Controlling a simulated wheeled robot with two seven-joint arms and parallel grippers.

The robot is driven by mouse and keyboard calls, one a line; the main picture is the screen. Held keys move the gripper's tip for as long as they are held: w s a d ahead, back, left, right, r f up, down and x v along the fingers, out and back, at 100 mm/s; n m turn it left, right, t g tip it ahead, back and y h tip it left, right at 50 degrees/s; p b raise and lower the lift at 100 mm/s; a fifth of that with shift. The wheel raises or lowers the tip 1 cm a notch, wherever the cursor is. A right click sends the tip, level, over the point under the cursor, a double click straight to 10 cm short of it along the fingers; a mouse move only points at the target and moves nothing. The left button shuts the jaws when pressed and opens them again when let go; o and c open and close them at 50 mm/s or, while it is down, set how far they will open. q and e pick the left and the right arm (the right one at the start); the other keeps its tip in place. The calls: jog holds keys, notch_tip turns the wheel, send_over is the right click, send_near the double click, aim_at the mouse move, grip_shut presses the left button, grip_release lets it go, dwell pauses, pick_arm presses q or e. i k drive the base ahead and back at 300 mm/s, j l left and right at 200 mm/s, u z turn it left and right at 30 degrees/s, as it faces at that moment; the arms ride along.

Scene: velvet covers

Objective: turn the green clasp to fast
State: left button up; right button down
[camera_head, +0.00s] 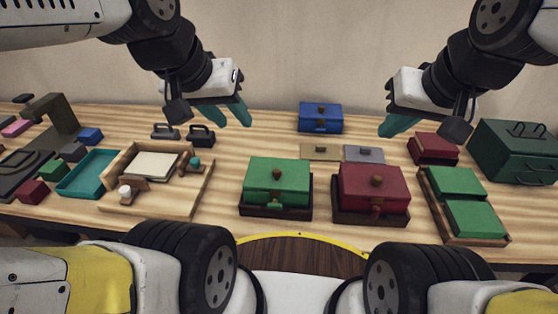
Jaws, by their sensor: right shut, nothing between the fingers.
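A green box (277,181) with a brown knob on its lid sits in a dark tray at the middle front of the table. A small green clasp (275,200) is on its front face; it is too small to tell which way it is turned. My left gripper (231,115) hangs above the back of the table, left of and behind the green box, with its teal fingers apart and empty. My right gripper (394,124) hangs to the right of and behind the box, shut and empty. Neither gripper touches the clasp.
A red box (372,186) stands close right of the green one, and a blue box (320,116) behind. Green blocks (456,182) lie in a wooden tray at right. A wooden board (187,199) and a teal tray (88,173) are at left.

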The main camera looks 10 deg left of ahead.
aim_at(274, 205)
jog(key=k+j, duration=0.3)
jog(key=j, duration=0.15)
jog(key=k+j, duration=0.65)
jog(key=j, duration=0.25)
